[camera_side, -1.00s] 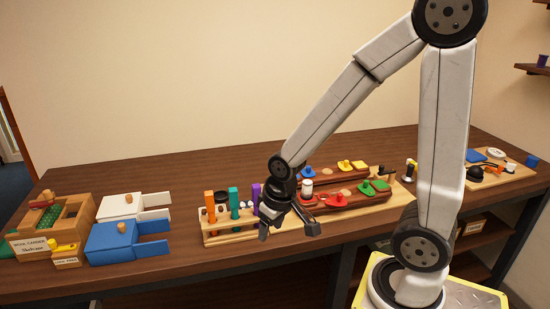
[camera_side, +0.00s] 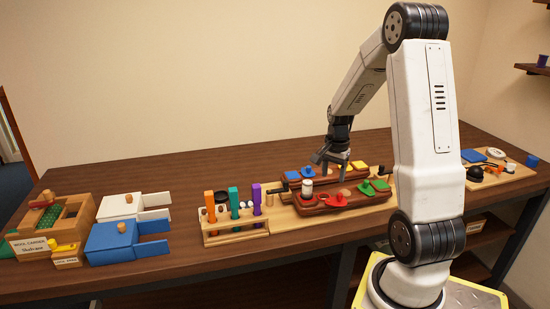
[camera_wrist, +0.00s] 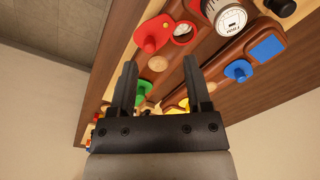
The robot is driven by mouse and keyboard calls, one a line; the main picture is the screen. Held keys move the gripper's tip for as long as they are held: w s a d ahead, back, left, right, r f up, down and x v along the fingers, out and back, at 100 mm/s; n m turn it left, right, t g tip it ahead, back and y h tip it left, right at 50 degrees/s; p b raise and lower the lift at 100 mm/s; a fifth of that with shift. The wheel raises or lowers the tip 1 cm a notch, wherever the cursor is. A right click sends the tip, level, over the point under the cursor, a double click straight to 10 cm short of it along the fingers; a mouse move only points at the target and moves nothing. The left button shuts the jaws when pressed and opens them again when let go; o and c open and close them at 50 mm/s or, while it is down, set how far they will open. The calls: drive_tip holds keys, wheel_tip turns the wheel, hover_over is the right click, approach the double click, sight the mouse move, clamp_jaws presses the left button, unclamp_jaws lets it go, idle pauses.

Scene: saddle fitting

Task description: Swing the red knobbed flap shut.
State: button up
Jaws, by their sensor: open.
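The red flap (camera_wrist: 152,35) with its round red knob shows in the wrist view on a dark red-brown wooden block. It lies beside a ringed round opening (camera_wrist: 182,33), which it leaves uncovered. In the side view the red flap (camera_side: 336,199) is on the front block, right of a white-capped cylinder. My gripper (camera_side: 327,158) is above and behind it, pointing down. Its two dark fingers (camera_wrist: 159,72) are apart with nothing between them. The fingers do not touch the flap.
A white-capped cylinder (camera_wrist: 229,18) stands near the opening. A green knobbed flap (camera_wrist: 142,95) and a blue one (camera_wrist: 238,70) are close by. A rack with coloured posts (camera_side: 233,198) stands to the left. The table behind the blocks is clear.

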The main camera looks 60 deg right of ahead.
sight(340, 194)
drive_tip(key=s+d+m, duration=0.1)
drive_tip(key=s+d, duration=0.1)
drive_tip(key=shift+s+d+m, duration=0.1)
drive_tip(key=shift+d+m, duration=0.3)
drive_tip(key=shift+f, duration=0.1)
drive_tip(key=shift+f, duration=3.85)
clamp_jaws()
